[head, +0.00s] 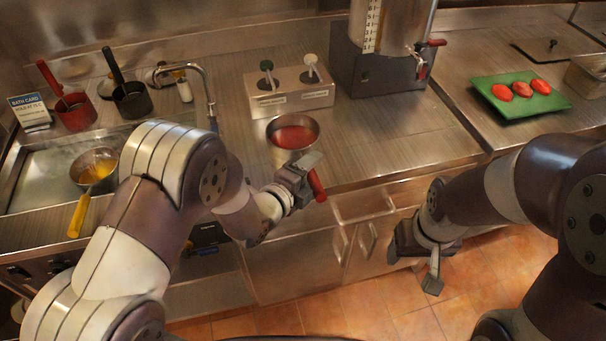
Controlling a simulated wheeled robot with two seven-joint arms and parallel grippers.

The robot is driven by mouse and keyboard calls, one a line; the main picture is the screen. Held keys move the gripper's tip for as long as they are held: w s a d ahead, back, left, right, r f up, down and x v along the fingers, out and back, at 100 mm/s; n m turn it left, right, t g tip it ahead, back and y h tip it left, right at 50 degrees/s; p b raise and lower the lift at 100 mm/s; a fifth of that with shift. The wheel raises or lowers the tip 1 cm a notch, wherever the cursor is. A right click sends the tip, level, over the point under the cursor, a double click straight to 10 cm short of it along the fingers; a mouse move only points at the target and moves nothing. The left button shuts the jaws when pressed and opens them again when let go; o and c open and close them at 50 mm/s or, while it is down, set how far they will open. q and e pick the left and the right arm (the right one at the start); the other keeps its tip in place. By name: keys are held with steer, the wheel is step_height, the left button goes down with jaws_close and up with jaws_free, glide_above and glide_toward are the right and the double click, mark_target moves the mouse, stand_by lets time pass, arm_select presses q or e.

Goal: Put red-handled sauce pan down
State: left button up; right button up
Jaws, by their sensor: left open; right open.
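A steel sauce pan (293,134) with red sauce in it is at the front edge of the steel counter, below the dispenser block. Its red handle (317,186) points toward me, past the counter edge. My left gripper (303,177) is open at this handle, and its fingers hide part of the handle. Whether they touch the handle cannot be told. The pan looks upright; its underside is hidden by my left gripper. My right gripper (421,268) is open and empty, in front of the cabinets above the tiled floor.
A yellow-handled pan (94,168) sits at the left by the sink. Red (75,112) and black (132,100) pots stand behind it. A dispenser block (290,97), a large urn (390,50) and a green board (520,94) with red pieces are further back. The counter right of the pan is clear.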

arm_select(q)
steer(key=s+a+n+g+y+b, duration=0.1)
steer(key=s+a+n+g+y, duration=0.7)
steer(key=s+a+n, duration=0.9)
steer(key=s+n+g, duration=0.2)
steer(key=n+g, duration=0.1)
steer(key=n, duration=0.4)
steer(key=shift+f+g, duration=0.2)
steer(key=shift+g, duration=0.2)
steer(key=shift+s, duration=0.1)
